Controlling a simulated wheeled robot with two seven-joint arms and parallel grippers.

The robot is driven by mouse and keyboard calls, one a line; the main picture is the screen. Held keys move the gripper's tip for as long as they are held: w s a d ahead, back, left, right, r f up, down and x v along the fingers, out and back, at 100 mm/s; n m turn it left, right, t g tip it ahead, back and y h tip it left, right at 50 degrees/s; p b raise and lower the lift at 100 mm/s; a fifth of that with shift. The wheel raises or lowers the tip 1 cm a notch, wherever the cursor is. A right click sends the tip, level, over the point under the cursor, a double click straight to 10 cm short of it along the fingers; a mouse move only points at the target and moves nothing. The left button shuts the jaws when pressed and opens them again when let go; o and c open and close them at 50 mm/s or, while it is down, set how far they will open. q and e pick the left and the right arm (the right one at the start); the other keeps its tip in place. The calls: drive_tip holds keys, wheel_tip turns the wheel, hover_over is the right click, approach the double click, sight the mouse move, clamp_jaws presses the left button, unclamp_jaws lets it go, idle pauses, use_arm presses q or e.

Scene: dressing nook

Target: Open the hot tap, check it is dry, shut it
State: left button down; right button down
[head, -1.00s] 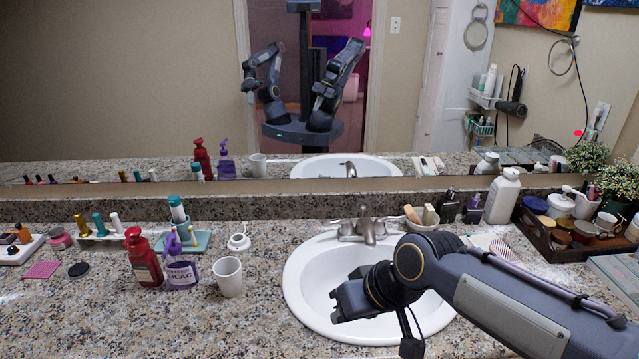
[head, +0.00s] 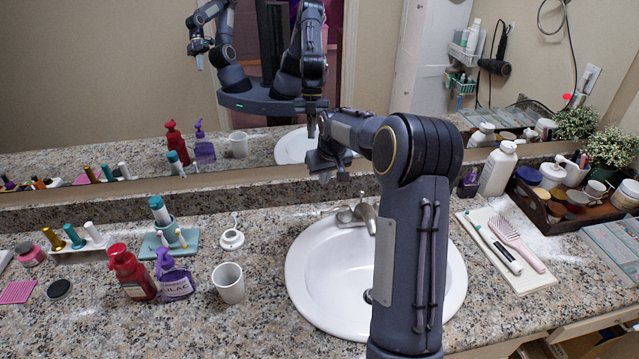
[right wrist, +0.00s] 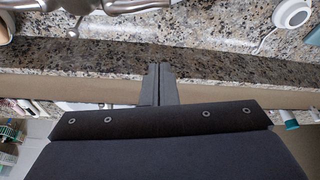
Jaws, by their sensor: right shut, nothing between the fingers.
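The brushed-metal faucet (head: 367,216) stands at the back of the white sink (head: 306,275). Its left handle (head: 338,208) shows beside the spout; the right handle is hidden behind my right arm. I see no water in the visible part of the bowl. My right gripper (head: 324,168) is above and slightly left of the faucet, in front of the mirror, apart from the handle. In the right wrist view its fingers (right wrist: 160,84) are shut and empty, with the faucet (right wrist: 125,5) cut off at the top edge. My left gripper shows only as a reflection.
Left of the sink stand a white cup (head: 229,283), a purple bottle (head: 174,280) and a red pump bottle (head: 131,272). To the right lie a tray with a hairbrush (head: 516,243) and a brown box of jars (head: 535,207). The mirror (head: 100,80) backs the counter.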

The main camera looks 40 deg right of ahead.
wheel_tip(320, 180, down, 9)
drive_tip(key=shift+s+r+p, duration=0.1)
drive_tip(key=shift+r+p, duration=0.05)
drive_tip(key=shift+p, duration=0.75)
drive_tip(key=shift+s+a+f, duration=0.15)
drive_tip(key=shift+s+f, duration=0.05)
drive_tip(key=shift+s, duration=0.1)
drive_tip(key=shift+s+a+n+y+b, duration=0.15)
drive_tip(key=shift+s+n+y+b, duration=0.2)
drive_tip(key=shift+n+b, duration=0.3)
drive_tip(key=shift+s+f+n, duration=0.1)
drive_tip(key=shift+s+n, duration=0.15)
drive_tip(key=shift+n, duration=0.1)
drive_tip(key=s+n+y+b, duration=0.1)
drive_tip(key=n+b, duration=0.1)
drive_tip(key=shift+s+n, duration=0.3)
drive_tip(key=shift+s+b, duration=0.75)
